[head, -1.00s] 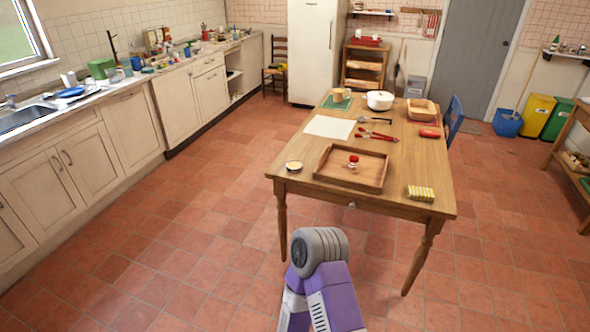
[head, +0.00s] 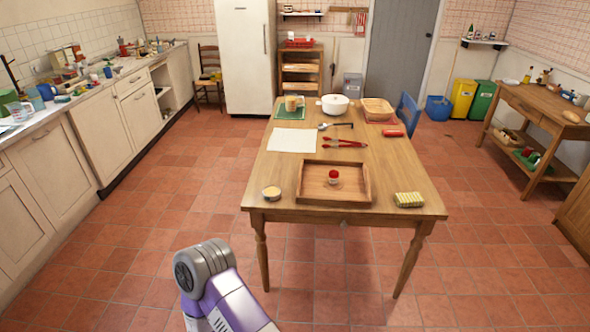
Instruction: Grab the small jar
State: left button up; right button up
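A small jar with a red lid (head: 333,177) stands upright inside a shallow wooden tray (head: 362,184). The tray lies near the front edge of the wooden table (head: 284,209). A grey and purple part of my own arm shows at the bottom, in front of the table and apart from it. No gripper fingers are in view, so neither gripper can be seen near the jar.
A small round tin (head: 271,193) is left of the tray and a yellow striped sponge (head: 408,200) is right of it. Red tongs (head: 344,142), a white sheet (head: 292,140) and a white pot (head: 335,104) lie farther back. The tiled floor before the table is clear.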

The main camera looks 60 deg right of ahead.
aim_at(334, 175)
jog(key=z, duration=0.35)
jog(key=i, duration=1.75)
jog(key=z, duration=0.95)
